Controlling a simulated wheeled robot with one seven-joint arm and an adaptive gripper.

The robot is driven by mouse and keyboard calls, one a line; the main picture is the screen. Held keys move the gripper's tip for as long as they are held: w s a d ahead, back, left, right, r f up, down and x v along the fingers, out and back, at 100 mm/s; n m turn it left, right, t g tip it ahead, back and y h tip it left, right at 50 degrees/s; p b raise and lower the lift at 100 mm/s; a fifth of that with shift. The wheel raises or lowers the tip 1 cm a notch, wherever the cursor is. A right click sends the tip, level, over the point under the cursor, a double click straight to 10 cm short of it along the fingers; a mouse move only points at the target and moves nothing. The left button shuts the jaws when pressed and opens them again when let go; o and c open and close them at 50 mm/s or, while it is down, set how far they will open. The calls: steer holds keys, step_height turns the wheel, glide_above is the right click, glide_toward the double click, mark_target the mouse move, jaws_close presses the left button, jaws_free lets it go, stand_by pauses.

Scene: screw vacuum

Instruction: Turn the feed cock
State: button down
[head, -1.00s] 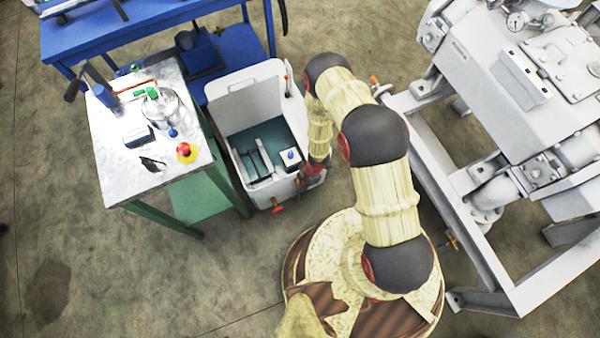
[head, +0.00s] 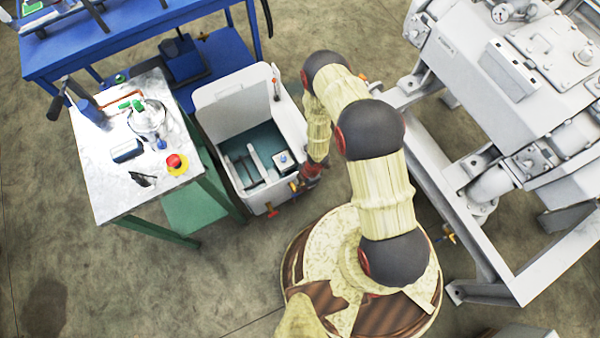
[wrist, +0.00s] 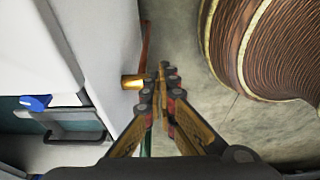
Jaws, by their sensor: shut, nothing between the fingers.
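A cock with a brass body (wrist: 132,82) and a thin red-brown lever (wrist: 147,42) sticks out from the side of the white tank (wrist: 95,40) in the wrist view. In the head view its red handle (head: 271,209) shows low on the tank's near side. My gripper (wrist: 165,72) is shut and empty, its fingertips just right of the brass body. I cannot tell whether they touch it. In the head view my gripper (head: 297,187) is small and partly hidden by my arm, beside the tank's near right corner.
A green-legged bench (head: 110,195) with a red stop button (head: 174,161) stands left of the tank, and a blue table (head: 110,40) behind. A white machine on a frame (head: 440,190) stands right, with another small cock (head: 446,234). Open floor lies in front of the tank.

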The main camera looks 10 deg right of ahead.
steer(key=shift+a, duration=0.1)
stand_by(0.6)
steer(key=shift+s+a+f, duration=0.2)
steer(key=shift+s+a, duration=0.1)
steer(key=shift+a, duration=0.3)
steer(key=shift+r, duration=0.2)
steer(key=p+v, duration=0.1)
steer(key=a+p+v, duration=0.1)
steer(key=v, duration=0.1)
steer(key=shift+d+r, duration=0.2)
steer(key=shift+r, duration=0.2)
steer(key=w+d+r+p, duration=0.2)
steer(key=d+r+p, duration=0.1)
steer(key=d+r, duration=0.4)
steer(key=shift+p, duration=0.3)
steer(key=shift+w+d, duration=0.1)
steer(key=shift+d, duration=0.05)
